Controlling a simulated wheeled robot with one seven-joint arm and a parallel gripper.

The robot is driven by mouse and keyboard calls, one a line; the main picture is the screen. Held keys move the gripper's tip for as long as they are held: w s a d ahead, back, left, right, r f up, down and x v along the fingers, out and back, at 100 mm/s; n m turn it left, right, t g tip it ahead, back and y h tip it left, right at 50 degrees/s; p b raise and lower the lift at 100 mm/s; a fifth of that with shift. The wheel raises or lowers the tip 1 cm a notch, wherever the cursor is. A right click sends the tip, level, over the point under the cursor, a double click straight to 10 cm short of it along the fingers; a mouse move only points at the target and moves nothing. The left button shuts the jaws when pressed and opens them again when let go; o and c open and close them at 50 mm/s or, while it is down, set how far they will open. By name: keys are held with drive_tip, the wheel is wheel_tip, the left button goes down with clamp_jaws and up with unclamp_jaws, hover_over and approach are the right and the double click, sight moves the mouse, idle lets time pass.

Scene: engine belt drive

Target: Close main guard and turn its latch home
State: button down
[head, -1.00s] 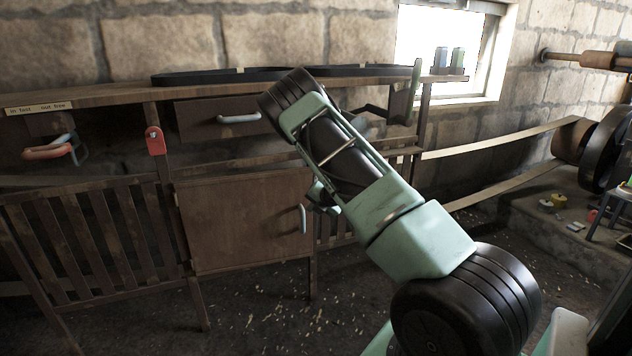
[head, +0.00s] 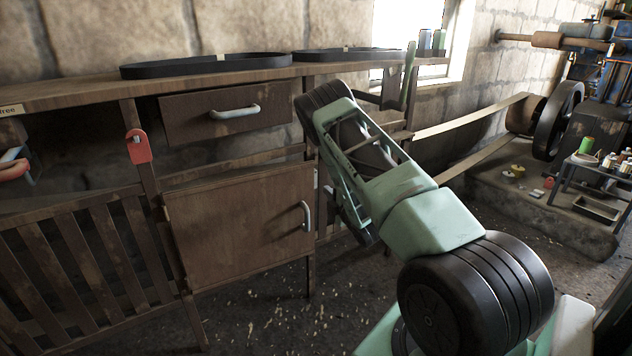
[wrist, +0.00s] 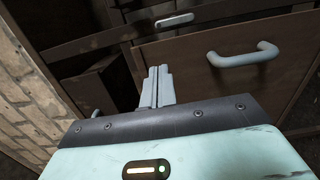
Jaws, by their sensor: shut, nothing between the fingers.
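A slatted wooden panel (head: 75,262), which may be the main guard, stands under the bench at the lower left of the head view. A red latch-like piece (head: 138,146) hangs on the post above its right end. I cannot tell for sure that these are the guard and its latch. My gripper (wrist: 158,74) is shut and empty in the wrist view, close to a wooden panel with a pale handle (wrist: 243,55). In the head view my arm crosses the middle right of the cabinet, and the fingertips are hidden or too unclear to place.
Black belts (head: 205,66) lie on the bench top. At right, a long flat belt (head: 470,125) runs to a black wheel (head: 558,120). A small stand (head: 600,172) holds bottles. Floor before the cabinet is clear except for scattered chips.

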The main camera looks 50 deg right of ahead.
sight(311, 177)
drive_tip(key=x, duration=0.9)
drive_tip(key=shift+w+d, duration=0.1)
drive_tip(key=shift+w, duration=0.1)
